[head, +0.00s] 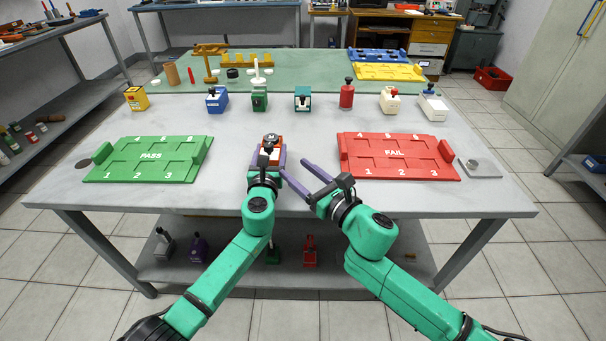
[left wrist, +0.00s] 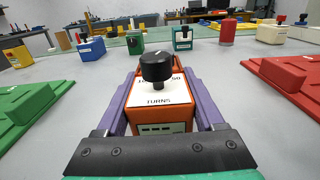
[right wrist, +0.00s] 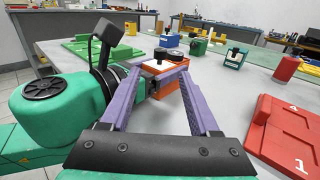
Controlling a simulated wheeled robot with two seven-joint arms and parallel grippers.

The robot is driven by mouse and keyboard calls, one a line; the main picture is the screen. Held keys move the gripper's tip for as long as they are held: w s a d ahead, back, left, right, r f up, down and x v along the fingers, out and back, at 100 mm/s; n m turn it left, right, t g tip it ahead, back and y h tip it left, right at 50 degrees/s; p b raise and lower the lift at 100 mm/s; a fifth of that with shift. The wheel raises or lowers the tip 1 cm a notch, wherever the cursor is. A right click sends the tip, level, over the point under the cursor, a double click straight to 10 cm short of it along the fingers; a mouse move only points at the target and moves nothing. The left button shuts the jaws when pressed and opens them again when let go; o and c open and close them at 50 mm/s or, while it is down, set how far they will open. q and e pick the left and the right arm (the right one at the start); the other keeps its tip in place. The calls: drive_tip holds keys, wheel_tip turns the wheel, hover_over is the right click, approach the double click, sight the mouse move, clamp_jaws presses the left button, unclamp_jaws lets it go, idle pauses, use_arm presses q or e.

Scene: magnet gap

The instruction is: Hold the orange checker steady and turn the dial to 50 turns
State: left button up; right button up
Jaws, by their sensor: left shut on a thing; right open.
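The orange checker (head: 270,153) stands upright on the table near its front edge. It has a white top marked TURNS and a black dial (left wrist: 157,67), which also shows in the right wrist view (right wrist: 160,53). My left gripper (head: 267,162) is shut on the checker, with its purple fingers along both sides. My right gripper (head: 297,174) is open and empty, to the right of the checker and apart from the dial. In the right wrist view its fingers (right wrist: 161,85) spread with the checker beyond them. The dial's exact setting is too small to read.
A green PASS tray (head: 150,158) lies left and a red FAIL tray (head: 398,157) lies right. Several coloured devices stand in a row behind, including a red one (head: 346,94). A grey plate with a round part (head: 479,167) lies at the right.

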drive_tip(key=shift+v, duration=0.95)
